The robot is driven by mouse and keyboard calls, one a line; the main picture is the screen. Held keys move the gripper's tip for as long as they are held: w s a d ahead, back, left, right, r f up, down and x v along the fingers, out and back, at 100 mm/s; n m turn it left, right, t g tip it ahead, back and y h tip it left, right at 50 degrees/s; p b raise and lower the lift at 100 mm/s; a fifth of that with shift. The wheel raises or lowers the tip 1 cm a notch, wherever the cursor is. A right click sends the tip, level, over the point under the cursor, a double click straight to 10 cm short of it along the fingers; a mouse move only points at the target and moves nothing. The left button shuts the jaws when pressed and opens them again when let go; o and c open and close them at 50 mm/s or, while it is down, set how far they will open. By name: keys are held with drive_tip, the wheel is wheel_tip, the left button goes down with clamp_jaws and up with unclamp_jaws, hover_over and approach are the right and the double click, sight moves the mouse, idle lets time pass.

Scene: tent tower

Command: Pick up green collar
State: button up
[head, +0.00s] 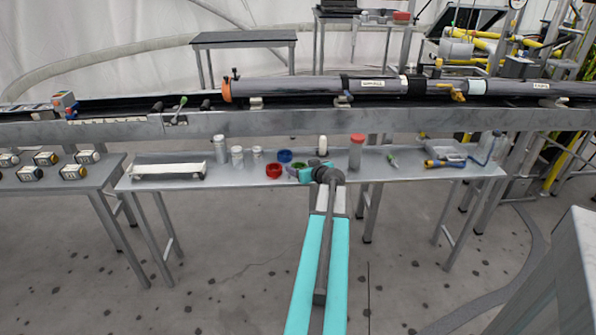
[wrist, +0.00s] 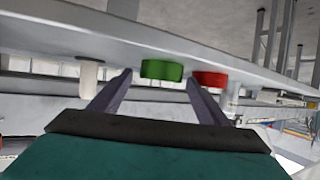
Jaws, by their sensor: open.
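The green collar (wrist: 161,70) is a short, round green piece on the grey table. In the wrist view, which looks turned over, it appears between the two fingertips of my gripper (wrist: 160,78). It touches neither finger in the picture, and I cannot tell its depth between them. In the head view the green collar (head: 298,165) is mostly hidden behind my gripper (head: 293,172). My gripper is open and empty, low over the table and pointing left.
A red collar (head: 274,171) lies just left of my gripper and also shows beside a finger in the wrist view (wrist: 210,79). A blue collar (head: 285,156) sits behind. White containers (head: 237,155) stand left, a red-capped bottle (head: 356,152) right. A long rail (head: 200,123) runs behind.

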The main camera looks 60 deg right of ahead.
drive_tip(key=shift+x, duration=1.2)
drive_tip(key=shift+c, duration=0.6)
drive_tip(key=c, duration=1.1)
